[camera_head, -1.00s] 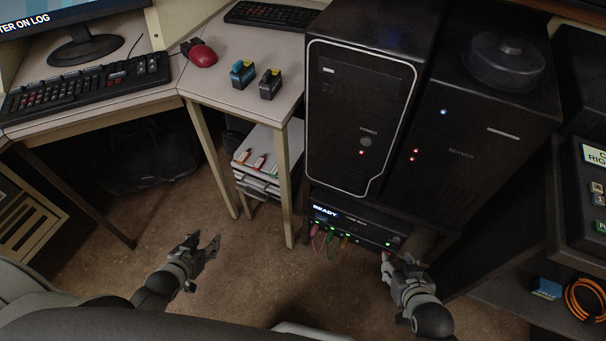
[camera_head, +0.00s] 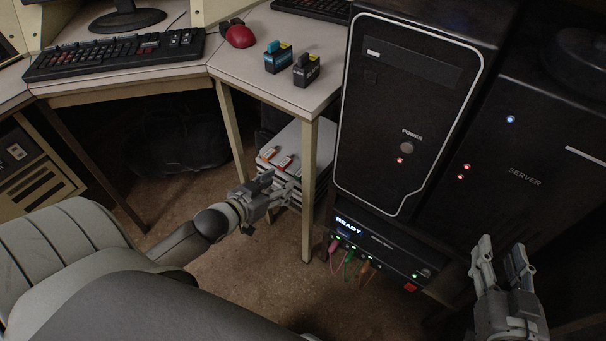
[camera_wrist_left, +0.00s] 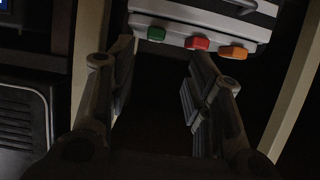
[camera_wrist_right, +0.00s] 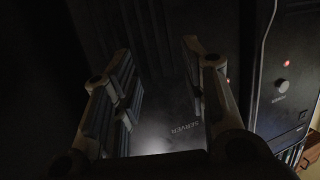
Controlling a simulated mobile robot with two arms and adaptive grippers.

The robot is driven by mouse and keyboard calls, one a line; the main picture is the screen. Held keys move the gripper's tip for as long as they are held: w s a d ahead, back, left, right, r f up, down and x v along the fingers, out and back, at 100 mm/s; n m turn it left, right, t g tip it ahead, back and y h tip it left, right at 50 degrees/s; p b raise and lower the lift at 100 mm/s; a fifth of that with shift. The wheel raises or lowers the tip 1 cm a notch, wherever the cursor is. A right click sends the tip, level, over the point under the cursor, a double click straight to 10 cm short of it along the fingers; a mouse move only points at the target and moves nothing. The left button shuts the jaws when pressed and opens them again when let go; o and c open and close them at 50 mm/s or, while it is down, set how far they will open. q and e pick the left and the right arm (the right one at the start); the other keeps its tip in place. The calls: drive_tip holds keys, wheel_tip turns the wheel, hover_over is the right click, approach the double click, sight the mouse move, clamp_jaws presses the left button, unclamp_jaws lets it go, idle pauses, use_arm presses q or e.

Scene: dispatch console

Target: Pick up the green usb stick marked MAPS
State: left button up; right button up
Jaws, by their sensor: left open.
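The green usb stick (camera_wrist_left: 156,34) lies at the left end of a row of three sticks in the left wrist view; no MAPS marking can be read. In the head view it is hidden or hard to make out behind my left gripper (camera_head: 277,184). Beside it lie a red stick (camera_wrist_left: 198,43) and an orange stick (camera_wrist_left: 235,52), on the edge of a pale stack (camera_head: 311,150) under the desk. My left gripper is open and empty, close in front of the stack, with the green stick near its left finger in the wrist view. My right gripper (camera_head: 501,252) is open and empty before the server.
A desk leg (camera_head: 309,190) stands just right of my left gripper, another (camera_head: 236,140) to its left. The desk top (camera_head: 235,75) overhangs the stack. Right of it are a READY unit (camera_head: 385,250) with cables and a black computer tower (camera_head: 400,110). Carpet is clear below.

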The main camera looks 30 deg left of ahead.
sight(298, 175)
use_arm(q)
drive_tip(key=b+x, duration=0.1)
drive_tip(key=x, duration=0.1)
drive_tip(key=b+x, duration=0.1)
drive_tip(key=x, duration=0.2)
drive_tip(key=b+x, duration=0.1)
drive_tip(key=x, duration=0.1)
drive_tip(key=shift+d+f, duration=0.25)
drive_tip(key=shift+d, duration=0.05)
drive_tip(key=shift+w, duration=0.25)
use_arm(e)
drive_tip(key=s+a+r+t+y, duration=0.1)
drive_tip(key=s+r+t+y, duration=0.2)
drive_tip(key=r+t, duration=0.7)
drive_tip(key=shift+a+r, duration=0.2)
drive_tip(key=shift+r, duration=2.5)
use_arm(q)
drive_tip(key=c, duration=0.9)
